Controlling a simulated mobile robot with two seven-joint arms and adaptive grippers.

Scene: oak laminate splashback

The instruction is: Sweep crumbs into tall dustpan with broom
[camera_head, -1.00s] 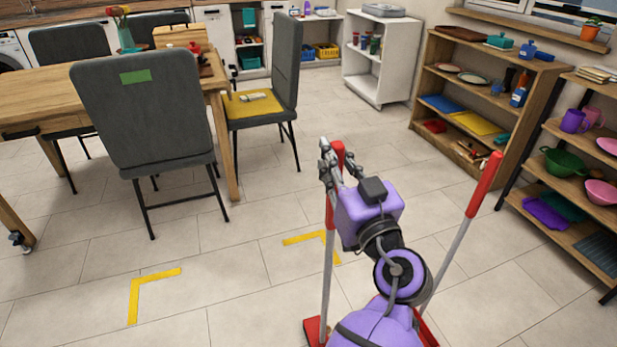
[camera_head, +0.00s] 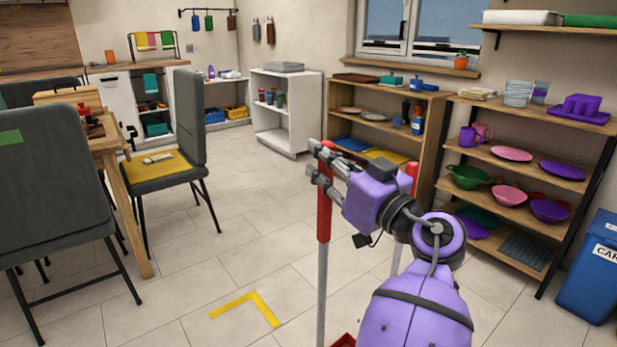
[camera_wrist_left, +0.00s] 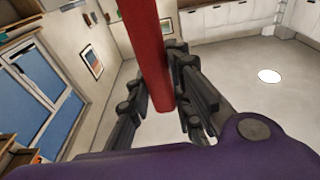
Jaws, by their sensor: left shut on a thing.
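My left gripper (camera_head: 323,166) is shut around the red upper grip of a long upright pole (camera_head: 324,218). The grip also runs between the fingers (camera_wrist_left: 160,105) in the left wrist view, as a red rod (camera_wrist_left: 146,50). A second red-topped pole (camera_head: 411,171) stands behind my left arm, its middle hidden by the arm. I cannot tell which pole is the broom and which the dustpan. A small red piece (camera_head: 344,341) shows low at the picture's bottom edge; the rest is cut off. No crumbs can be made out. My right gripper is not in view.
A yellow tape corner (camera_head: 263,306) marks open tiled floor to the left. Grey chairs (camera_head: 45,190) and a wooden table (camera_head: 130,200) stand at the left. Shelves (camera_head: 520,200) and a blue bin (camera_head: 594,270) line the right. A white cabinet (camera_head: 286,133) stands at the back.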

